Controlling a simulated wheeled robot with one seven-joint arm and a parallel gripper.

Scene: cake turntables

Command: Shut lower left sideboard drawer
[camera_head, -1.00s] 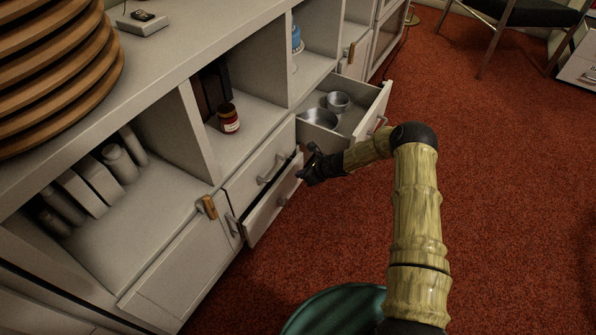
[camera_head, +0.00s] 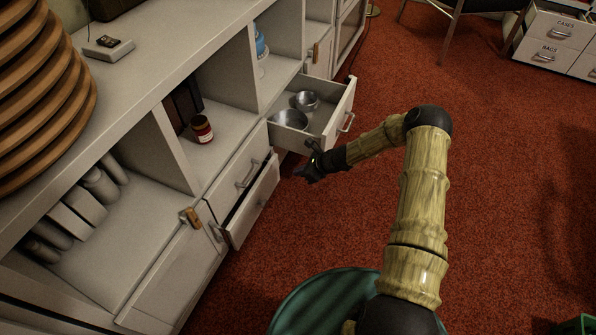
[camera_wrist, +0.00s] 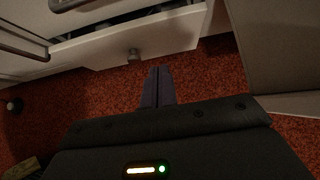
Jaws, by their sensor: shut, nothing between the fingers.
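The lower left sideboard drawer (camera_head: 252,208) stands partly open, with a dark gap behind its top edge. It sits below a shut drawer (camera_head: 238,170) with a bar handle. In the wrist view a pale drawer front (camera_wrist: 165,36) with a small knob-like handle shows just beyond my fingers, its interior dark. My gripper (camera_head: 303,174) is shut and empty, out over the carpet to the right of the lower drawer's front and apart from it. In the wrist view my gripper (camera_wrist: 158,72) points toward that front, with carpet between.
An upper drawer (camera_head: 330,128) to the right is pulled well out and holds metal bowls (camera_head: 290,119); my forearm passes close by its front. A pale panel (camera_wrist: 275,50) stands at right in the wrist view. Red carpet (camera_head: 330,225) is clear in front.

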